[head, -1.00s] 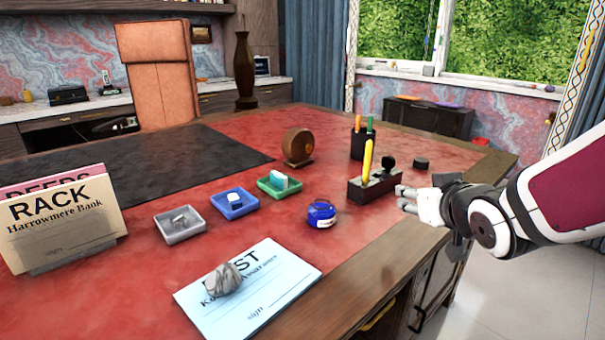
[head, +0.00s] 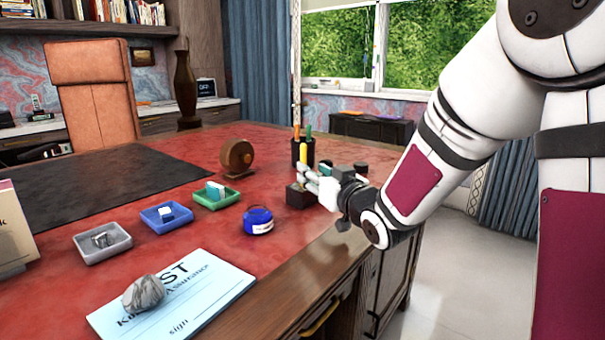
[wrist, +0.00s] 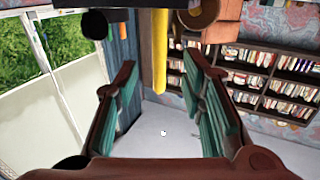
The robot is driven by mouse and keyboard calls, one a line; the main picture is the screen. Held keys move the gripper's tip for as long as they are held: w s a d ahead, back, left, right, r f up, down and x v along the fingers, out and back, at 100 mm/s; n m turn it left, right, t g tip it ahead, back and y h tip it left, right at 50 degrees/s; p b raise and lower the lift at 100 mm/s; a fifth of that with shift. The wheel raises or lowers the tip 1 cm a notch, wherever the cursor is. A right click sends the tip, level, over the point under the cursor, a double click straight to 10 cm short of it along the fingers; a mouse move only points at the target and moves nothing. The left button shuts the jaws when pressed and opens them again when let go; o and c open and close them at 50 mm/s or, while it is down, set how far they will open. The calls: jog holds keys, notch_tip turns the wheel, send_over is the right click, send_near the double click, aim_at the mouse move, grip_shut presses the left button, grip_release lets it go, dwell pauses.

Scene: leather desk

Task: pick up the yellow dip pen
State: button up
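The yellow dip pen (head: 303,154) stands upright in a dark wooden stand (head: 298,196) near the desk's right side. Its lower part is hidden behind my gripper (head: 312,183) in the head view. In the wrist view the pen (wrist: 160,55) shows as a yellow bar at the top middle, in line with the gap between my fingers. My gripper (wrist: 160,72) is open there, with its green-padded fingers apart on both sides and no contact visible. How far the pen lies between the fingers I cannot tell.
A dark pen cup (head: 302,150) stands just behind the stand. A blue ink jar (head: 258,220), a green tray (head: 216,198) and a round wooden piece (head: 237,157) stand to the left. A small dark disc (head: 361,167) lies to the right. The red leather in front of the ink jar is clear.

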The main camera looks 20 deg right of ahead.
jog(key=w, duration=0.1)
jog(key=w+b, duration=0.1)
jog(key=w, duration=0.1)
jog(key=w+a, duration=0.1)
jog(key=w, duration=0.1)
jog(key=shift+w+f+b, duration=0.15)
jog(key=shift+f+b, duration=0.2)
jog(key=shift+b, duration=0.05)
jog(key=shift+w, duration=0.45)
jog(key=shift+r, duration=0.1)
grip_shut()
